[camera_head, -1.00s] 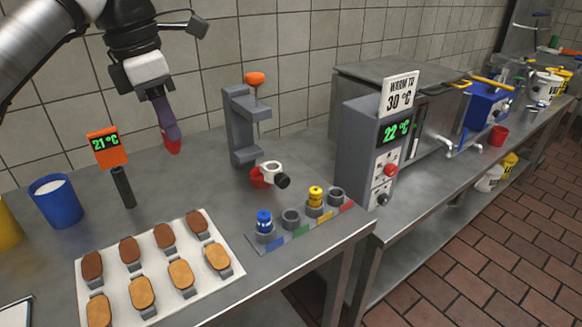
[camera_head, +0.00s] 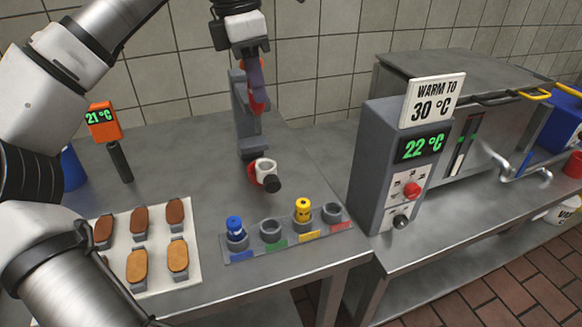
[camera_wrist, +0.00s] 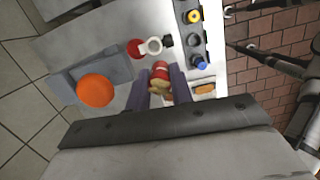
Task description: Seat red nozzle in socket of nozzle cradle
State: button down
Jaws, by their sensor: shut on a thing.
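My gripper (camera_head: 256,90) is shut on the red nozzle (camera_head: 258,106), high above the table in front of the grey stand. In the wrist view the red-and-tan nozzle (camera_wrist: 160,72) is between the two fingers. The nozzle cradle (camera_head: 268,255) lies near the table's front edge, below and to the right of my gripper. It has blue, green, yellow and red labels. A blue nozzle (camera_head: 235,228) and a yellow nozzle (camera_head: 303,208) stand in its sockets. The green-labelled socket (camera_head: 271,231) and the red-labelled socket (camera_head: 332,211) are empty.
A warmer box (camera_head: 372,165) stands right of the cradle. A tray (camera_head: 190,272) of brown biscuits lies left.

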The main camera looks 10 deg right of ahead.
aim_at(267, 175)
jog(key=i+l, duration=0.1)
jog(key=l, duration=0.35)
jog(key=i+l, duration=0.1)
jog(key=l, duration=0.35)
jog(key=i+l, duration=0.1)
jog(key=l, duration=0.35)
jog(key=i+l, duration=0.1)
jog(key=l, duration=0.35)
